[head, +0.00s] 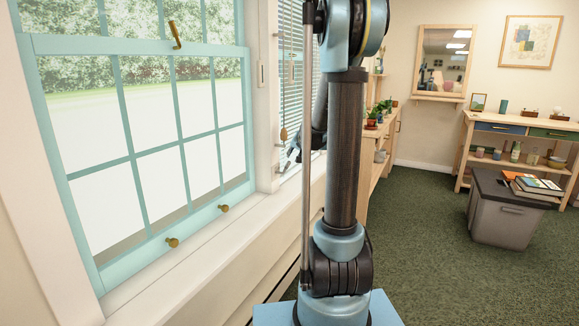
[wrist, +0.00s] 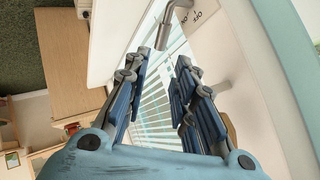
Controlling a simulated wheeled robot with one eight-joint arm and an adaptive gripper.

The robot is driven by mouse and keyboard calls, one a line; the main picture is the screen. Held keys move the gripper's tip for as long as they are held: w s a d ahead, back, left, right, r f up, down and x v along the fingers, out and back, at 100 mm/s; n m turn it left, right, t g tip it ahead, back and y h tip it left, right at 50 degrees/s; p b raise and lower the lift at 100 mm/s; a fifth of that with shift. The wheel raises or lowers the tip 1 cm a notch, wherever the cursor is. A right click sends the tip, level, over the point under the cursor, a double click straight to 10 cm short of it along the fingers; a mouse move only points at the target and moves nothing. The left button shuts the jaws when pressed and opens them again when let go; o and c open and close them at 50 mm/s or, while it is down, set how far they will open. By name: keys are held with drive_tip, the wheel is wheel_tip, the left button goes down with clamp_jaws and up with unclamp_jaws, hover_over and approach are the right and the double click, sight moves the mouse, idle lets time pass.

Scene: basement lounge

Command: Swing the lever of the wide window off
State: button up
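The wide window (head: 135,160) with pale teal bars fills the left of the head view. A brass handle (head: 175,35) stands upright on its middle rail. In the wrist view, a silver metal lever (wrist: 178,20) shows at the top, beside a pale plate (wrist: 210,22) with lettering that looks like OFF. I cannot match this lever to a part in the head view. My gripper (wrist: 163,56) is open, its blue fingers apart and nothing held between them. The lever's end is just beyond the fingertips; contact is not clear.
A second window with blinds (head: 289,80) is beyond the wide one. Two brass knobs (head: 172,242) are on the lower rail. A wooden shelf (head: 385,145) with plants stands behind my arm. A grey bin (head: 500,225) with books is at right; green carpet between is clear.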

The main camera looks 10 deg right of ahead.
sight(289, 162)
drive_tip(key=shift+x, duration=6.25)
drive_tip(key=shift+a, duration=0.1)
clamp_jaws()
